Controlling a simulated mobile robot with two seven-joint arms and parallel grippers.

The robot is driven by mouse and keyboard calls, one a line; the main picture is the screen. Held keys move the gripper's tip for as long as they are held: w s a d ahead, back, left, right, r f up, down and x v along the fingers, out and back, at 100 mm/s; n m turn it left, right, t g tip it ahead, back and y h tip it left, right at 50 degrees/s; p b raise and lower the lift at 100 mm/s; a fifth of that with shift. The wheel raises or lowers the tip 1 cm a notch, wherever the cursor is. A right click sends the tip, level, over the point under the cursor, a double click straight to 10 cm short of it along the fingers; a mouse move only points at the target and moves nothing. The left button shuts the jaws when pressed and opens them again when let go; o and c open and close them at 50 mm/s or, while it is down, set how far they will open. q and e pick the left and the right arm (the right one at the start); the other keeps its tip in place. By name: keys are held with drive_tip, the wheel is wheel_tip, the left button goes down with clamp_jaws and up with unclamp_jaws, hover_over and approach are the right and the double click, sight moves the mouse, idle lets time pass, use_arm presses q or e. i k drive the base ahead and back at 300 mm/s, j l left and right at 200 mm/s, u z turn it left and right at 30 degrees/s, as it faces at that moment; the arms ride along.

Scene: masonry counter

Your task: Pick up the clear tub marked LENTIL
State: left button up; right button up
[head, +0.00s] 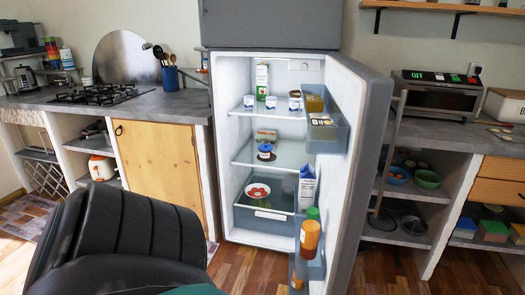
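I cannot make out a clear tub marked LENTIL anywhere in the head view. Inside the open fridge (240,170), a small jar with a blue lid (265,151) stands on the middle shelf, its label too small to read. A flat box (266,135) lies behind it. Small blue-and-white cups (249,102) and a green-and-white carton (262,82) stand on the top shelf. The open shelves under the right counter hold green and blue bowls (428,179), with no readable label. Neither of my grippers is in view.
The fridge door (365,150) stands open to the right, with bottles (310,236) in its lower rack. A toaster oven (440,95) sits on the right counter. Some wooden floor (240,270) before the fridge is clear.

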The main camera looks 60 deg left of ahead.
sight(265, 156)
drive_tip(key=i+j, duration=0.1)
drive_tip(key=j, duration=1.7)
drive_tip(key=i+j, duration=0.15)
drive_tip(key=j, duration=0.75)
drive_tip(key=i+j, duration=0.1)
drive_tip(key=j, duration=0.8)
drive_tip(key=i+j, duration=0.1)
drive_tip(key=j, duration=0.85)
drive_tip(key=i+j, duration=0.15)
drive_tip(key=j, duration=0.25)
drive_tip(key=i+j, duration=0.15)
drive_tip(key=j, duration=0.2)
